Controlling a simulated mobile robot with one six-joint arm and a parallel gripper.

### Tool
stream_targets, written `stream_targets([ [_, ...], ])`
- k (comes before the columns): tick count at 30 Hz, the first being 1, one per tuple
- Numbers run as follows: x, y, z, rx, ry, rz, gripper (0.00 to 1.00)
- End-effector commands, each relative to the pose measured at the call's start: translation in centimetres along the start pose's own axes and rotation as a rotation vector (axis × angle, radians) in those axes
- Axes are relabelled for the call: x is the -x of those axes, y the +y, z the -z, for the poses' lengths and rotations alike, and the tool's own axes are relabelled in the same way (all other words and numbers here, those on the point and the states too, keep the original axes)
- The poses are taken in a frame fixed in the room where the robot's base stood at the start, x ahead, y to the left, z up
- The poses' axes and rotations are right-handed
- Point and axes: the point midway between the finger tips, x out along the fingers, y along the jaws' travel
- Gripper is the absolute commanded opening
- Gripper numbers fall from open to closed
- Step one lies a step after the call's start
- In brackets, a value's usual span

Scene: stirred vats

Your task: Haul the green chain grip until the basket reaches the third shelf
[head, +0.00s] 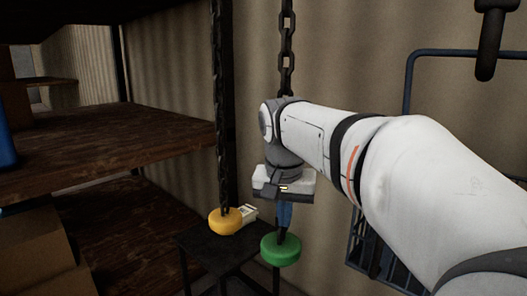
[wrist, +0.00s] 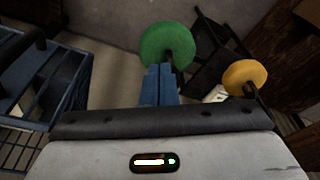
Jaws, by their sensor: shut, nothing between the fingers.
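The green chain grip (head: 281,250) is a round disc hanging at the end of a dark chain (head: 287,50). My gripper (head: 284,226) points down just above it, its blue fingers shut and empty. In the wrist view the fingertips (wrist: 160,68) lie close to the lower edge of the green grip (wrist: 167,44); I cannot tell whether they touch. The basket (head: 375,255) is a blue wire frame at right, partly hidden behind my arm; it also shows at left in the wrist view (wrist: 38,90). Wooden shelves (head: 110,150) stand at left.
A yellow grip (head: 225,221) hangs on another chain (head: 221,100), left of the green one. A small black stool or stand (head: 205,243) is below and behind the grips, with a pale object (head: 249,212) near it. Boxes (head: 35,245) sit on the lower left shelf.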

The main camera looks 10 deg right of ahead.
Motion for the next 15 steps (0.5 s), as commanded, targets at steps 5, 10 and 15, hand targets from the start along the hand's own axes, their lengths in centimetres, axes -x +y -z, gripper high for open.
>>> stream_targets([
  [5, -1.8, 0.0, -0.1, -0.002, 0.004, -0.002, 0.0],
  [10, -2.7, 0.1, -0.2, -0.003, 0.004, -0.002, 0.0],
  [15, -1.8, 0.0, 0.0, -0.003, 0.005, -0.002, 0.0],
])
